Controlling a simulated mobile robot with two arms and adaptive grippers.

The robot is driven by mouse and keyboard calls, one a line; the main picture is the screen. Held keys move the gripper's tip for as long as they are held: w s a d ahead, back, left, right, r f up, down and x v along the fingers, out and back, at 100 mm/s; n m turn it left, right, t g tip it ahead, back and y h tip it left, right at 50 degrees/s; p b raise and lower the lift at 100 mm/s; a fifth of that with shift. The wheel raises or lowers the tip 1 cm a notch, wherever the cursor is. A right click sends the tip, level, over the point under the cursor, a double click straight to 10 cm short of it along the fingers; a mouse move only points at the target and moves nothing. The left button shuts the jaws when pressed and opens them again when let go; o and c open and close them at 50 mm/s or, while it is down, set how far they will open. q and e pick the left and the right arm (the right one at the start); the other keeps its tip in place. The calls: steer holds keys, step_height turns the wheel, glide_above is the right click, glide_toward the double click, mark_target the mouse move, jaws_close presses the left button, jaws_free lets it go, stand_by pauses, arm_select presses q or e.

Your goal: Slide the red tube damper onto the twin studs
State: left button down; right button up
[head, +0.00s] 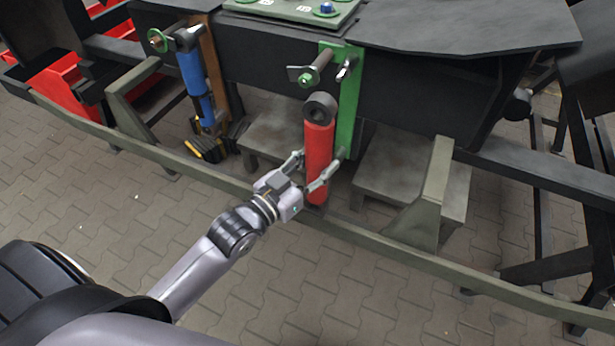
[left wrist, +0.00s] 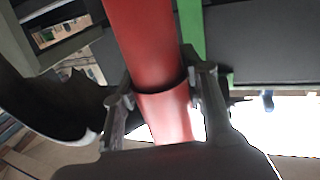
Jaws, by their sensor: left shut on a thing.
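The red tube damper (head: 319,150) stands nearly upright in the head view, with a dark ring eye at its top. My left gripper (head: 313,172) is shut on its lower half; the left wrist view shows the red tube (left wrist: 148,45) between the two fingers (left wrist: 165,98). One stud (head: 318,70) with a green tip sticks out from the top of the green bracket (head: 349,110), just above the damper's top eye. The eye looks apart from this stud. A lower stud is not visible, perhaps behind the damper. My right gripper is not in view.
A blue damper (head: 193,80) hangs on an orange bracket (head: 208,55) to the left. A grey-green rail (head: 220,180) runs along the front, with upright brackets (head: 425,195) on it. A green tray (head: 300,10) lies on top. Paved floor in front is clear.

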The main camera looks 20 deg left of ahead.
arm_select(q)
steer(key=shift+w+a+f, duration=0.25)
steer(key=shift+w+a, duration=0.05)
steer(key=shift+w, duration=0.4)
steer(key=shift+r, duration=0.1)
